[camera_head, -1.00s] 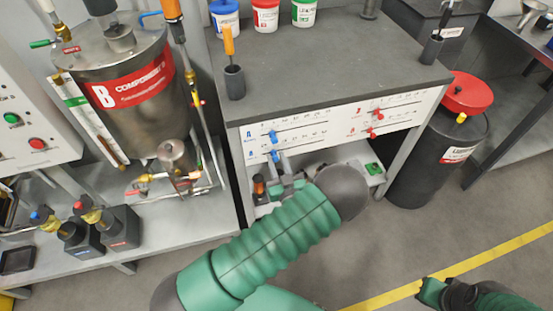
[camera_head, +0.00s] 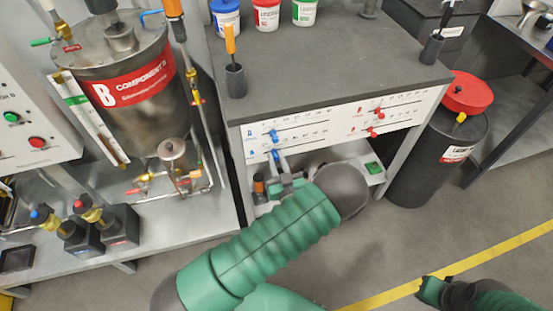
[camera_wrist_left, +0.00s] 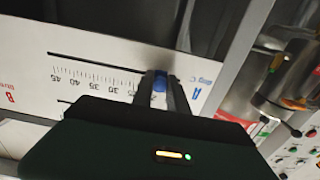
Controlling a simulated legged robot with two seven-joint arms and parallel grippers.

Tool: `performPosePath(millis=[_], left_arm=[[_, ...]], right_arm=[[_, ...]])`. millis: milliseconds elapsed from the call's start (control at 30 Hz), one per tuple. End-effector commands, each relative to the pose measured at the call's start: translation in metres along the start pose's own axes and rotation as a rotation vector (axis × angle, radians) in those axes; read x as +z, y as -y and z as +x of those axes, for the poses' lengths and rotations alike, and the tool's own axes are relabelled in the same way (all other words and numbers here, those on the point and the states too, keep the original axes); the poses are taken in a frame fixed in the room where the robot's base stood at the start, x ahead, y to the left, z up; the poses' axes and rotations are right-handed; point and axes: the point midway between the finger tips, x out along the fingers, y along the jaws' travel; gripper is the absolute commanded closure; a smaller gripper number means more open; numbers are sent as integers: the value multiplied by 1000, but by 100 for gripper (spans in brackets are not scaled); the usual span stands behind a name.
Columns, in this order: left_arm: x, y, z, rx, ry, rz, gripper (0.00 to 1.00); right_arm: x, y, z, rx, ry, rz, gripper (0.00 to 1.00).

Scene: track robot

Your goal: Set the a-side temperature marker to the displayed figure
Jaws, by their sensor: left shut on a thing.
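A white panel (camera_head: 318,137) on the front of the bench carries printed scales and slots, with blue markers on its left half and red ones on its right. The upper blue marker (camera_head: 273,134) is free. My left gripper (camera_head: 279,160) is shut on the lower blue marker (camera_head: 276,154). In the left wrist view the panel appears turned over; the blue marker (camera_wrist_left: 160,82) sits between the two fingers (camera_wrist_left: 160,92), near the A-side end of its slot, right of the printed 25. Its exact reading is hidden by the fingers. My right gripper (camera_head: 431,291) is at the lower right, its jaws unclear.
The red upper marker (camera_head: 378,113) and lower one (camera_head: 372,132) stand on the panel's right. A low shelf (camera_head: 340,165) lies below the panel. A black drum with a red lid (camera_head: 467,92) stands right of the bench. The component B tank (camera_head: 150,115) is at left.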

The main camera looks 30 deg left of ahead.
Motion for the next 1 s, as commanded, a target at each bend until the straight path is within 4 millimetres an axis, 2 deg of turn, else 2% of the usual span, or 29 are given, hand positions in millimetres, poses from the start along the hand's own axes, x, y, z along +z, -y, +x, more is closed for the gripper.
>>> performPosePath(millis=[500, 800, 1000], left_arm=[[0, -1, 1, -1, -1, -1, 100], [0, -38, 1, -1, -2, -3, 100], [0, -40, 1, -2, -1, -1, 100]], right_arm=[[0, 0, 0, 0, 0, 0, 100], [1, 0, 6, 0, 0, 0, 100], [1, 0, 5, 0, 0, 0, 100]])
